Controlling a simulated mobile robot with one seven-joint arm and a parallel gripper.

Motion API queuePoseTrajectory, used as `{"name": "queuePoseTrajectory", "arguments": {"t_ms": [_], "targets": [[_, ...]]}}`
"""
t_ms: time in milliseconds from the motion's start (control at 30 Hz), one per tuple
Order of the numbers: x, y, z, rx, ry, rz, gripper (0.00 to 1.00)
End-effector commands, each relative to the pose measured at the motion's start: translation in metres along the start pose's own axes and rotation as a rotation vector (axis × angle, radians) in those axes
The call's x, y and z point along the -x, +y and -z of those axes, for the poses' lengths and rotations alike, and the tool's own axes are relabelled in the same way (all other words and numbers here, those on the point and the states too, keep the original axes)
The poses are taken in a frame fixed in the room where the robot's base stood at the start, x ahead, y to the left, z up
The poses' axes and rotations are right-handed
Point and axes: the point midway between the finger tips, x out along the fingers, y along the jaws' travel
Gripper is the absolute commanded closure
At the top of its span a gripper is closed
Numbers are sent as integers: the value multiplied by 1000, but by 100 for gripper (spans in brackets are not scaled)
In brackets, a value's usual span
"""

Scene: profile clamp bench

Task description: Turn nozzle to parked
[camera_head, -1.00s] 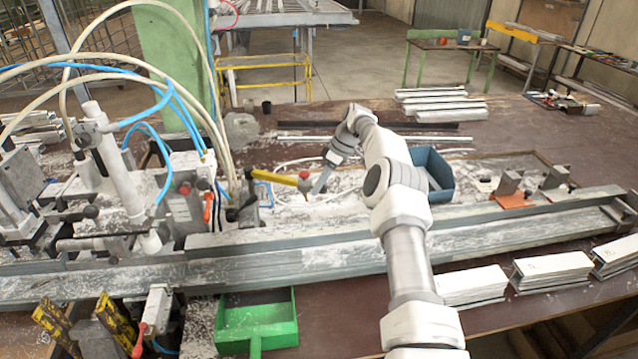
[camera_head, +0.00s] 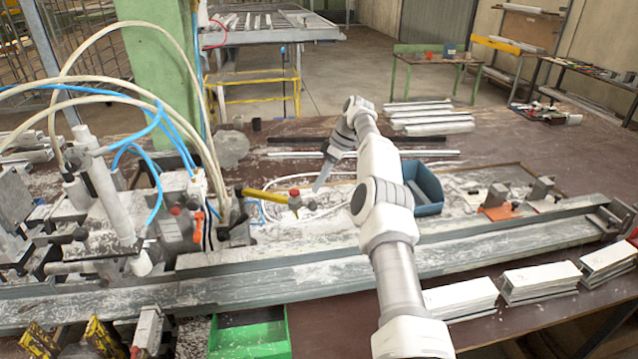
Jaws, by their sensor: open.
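The nozzle looks to be the yellow arm (camera_head: 266,197) with a red-capped tip (camera_head: 294,198). It sticks out to the right from the clamp machine, above the dusty bench. My gripper (camera_head: 319,186) is just to the right of the red-capped tip, pointing down, apart from it as far as I can tell. The jaws are open and hold nothing that I can see. The fingers are small and partly merge with the pale bench behind them.
The clamp machine (camera_head: 105,200) with hoses fills the left. A blue bin (camera_head: 424,188) stands right of my arm. A long metal profile (camera_head: 280,275) runs across the front. A green tray (camera_head: 250,335) is below it. White profile stacks (camera_head: 540,280) lie front right.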

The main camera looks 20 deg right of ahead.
Motion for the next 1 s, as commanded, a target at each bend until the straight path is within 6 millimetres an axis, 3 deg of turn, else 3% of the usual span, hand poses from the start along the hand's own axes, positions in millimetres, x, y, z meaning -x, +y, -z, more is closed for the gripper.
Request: {"name": "queuePoseTrajectory", "arguments": {"t_ms": [133, 267, 400, 700, 800, 1000], "targets": [[0, 0, 0, 0, 0, 0, 53], [-2, -2, 4, 8, -13, -4, 76], [-12, -16, 22, 49, -89, -22, 100], [-40, -66, 62, 210, -374, -137, 100], [-60, -81, 65, 316, -507, -185, 100], [-81, -105, 67, 545, -754, -288, 100]]}}
